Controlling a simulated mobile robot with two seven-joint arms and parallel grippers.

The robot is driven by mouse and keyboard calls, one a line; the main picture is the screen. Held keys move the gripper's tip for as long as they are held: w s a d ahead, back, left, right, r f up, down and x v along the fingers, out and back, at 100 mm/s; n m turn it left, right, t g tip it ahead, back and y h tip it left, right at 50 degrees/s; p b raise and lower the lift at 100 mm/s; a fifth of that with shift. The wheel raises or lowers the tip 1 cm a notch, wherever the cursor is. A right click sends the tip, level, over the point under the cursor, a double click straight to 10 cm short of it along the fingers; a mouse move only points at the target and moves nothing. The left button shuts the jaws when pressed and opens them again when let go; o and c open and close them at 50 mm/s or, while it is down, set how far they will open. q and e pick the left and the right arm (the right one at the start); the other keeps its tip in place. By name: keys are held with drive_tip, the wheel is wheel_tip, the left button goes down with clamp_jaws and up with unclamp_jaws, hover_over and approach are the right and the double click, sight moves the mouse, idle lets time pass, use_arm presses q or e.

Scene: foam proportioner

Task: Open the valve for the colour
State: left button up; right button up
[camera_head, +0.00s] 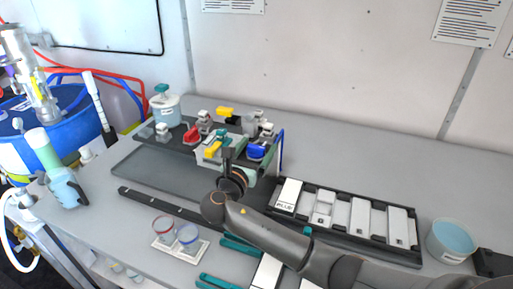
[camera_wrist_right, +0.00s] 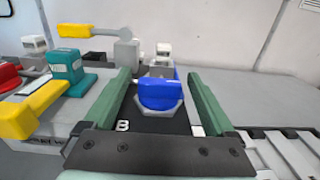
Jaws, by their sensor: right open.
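The valve panel (camera_head: 152,137) stands at the back middle of the bench. A blue valve handle (camera_head: 257,150) sits at its right end. In the right wrist view the blue handle (camera_wrist_right: 160,93) sits on a grey hexagonal base, with a "B" label nearby. My right gripper (camera_head: 243,170) is at the front of the panel. In the right wrist view its green fingers (camera_wrist_right: 160,80) are open, one on each side of the blue handle, with gaps between. A red handle (camera_head: 191,134) and a yellow handle (camera_head: 213,147) are to the left. My left gripper is not in view.
A second yellow handle (camera_head: 226,112) and grey fittings stand behind. A teal block (camera_wrist_right: 66,70) is left of my right gripper. A black rack (camera_head: 340,225) of white pieces lies to the right, with a light blue tub (camera_head: 451,240) beyond.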

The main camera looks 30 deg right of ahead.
drive_tip(key=b+v, duration=0.1)
drive_tip(key=v, duration=1.1)
drive_tip(key=shift+a, duration=0.15)
drive_tip(key=shift+s, duration=0.1)
